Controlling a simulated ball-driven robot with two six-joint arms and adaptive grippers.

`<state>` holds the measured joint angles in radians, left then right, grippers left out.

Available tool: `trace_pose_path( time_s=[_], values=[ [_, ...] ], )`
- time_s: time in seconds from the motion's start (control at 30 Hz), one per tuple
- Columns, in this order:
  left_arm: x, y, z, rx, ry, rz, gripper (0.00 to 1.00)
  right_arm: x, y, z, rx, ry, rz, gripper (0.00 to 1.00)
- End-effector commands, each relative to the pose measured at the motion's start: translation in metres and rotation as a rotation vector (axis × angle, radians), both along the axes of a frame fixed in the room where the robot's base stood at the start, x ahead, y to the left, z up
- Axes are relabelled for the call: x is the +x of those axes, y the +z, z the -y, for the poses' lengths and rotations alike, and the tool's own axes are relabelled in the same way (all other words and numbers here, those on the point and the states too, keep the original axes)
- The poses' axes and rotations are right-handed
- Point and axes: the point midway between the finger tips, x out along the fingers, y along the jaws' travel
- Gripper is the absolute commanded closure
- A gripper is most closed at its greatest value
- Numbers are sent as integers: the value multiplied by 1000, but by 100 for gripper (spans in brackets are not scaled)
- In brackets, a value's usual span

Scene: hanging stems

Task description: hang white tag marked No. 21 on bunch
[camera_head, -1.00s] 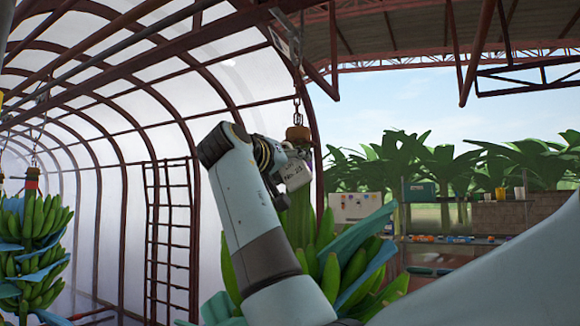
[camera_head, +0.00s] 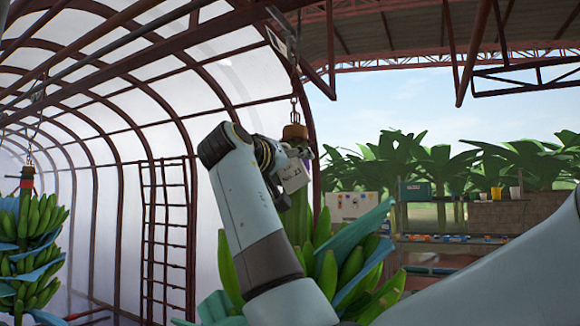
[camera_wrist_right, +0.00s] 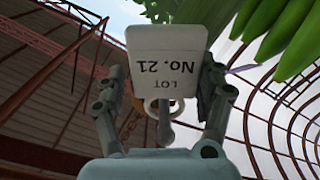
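The white tag (camera_head: 293,178) is at my right gripper (camera_head: 277,168) in the head view, just below the brown hanger (camera_head: 295,132) of the near bunch (camera_head: 345,265). A ring and a rod-like part show below the tag there. The near bunch's green fingers (camera_wrist_right: 290,40) are at upper right. My arm hides part of the bunch. My left gripper is not in view.
Another green bunch (camera_head: 35,250) with blue sheets hangs at far left. A ladder (camera_head: 165,240) stands by the arched, translucent wall. A shelf (camera_head: 450,240) with small items stands at back right.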

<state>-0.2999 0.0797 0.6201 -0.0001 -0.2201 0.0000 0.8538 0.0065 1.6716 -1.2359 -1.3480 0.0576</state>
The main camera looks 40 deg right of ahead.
Motion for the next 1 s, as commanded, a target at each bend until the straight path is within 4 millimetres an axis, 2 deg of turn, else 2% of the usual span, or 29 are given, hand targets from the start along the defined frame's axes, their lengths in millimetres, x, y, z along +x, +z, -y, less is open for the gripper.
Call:
trace_pose_path(
  time_s=[0.1,0.37,0.47,0.8,1.0],
  values=[
    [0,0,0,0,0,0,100,0,0,0,-1,1,0,15],
    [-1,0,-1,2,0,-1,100,0,0,-2,0,1,1,15],
    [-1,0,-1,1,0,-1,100,-3,0,-11,1,3,2,15],
    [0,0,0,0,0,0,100,-24,-1,-62,3,3,0,15],
    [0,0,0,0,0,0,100,-29,0,-69,0,-1,0,15]
  ],
)
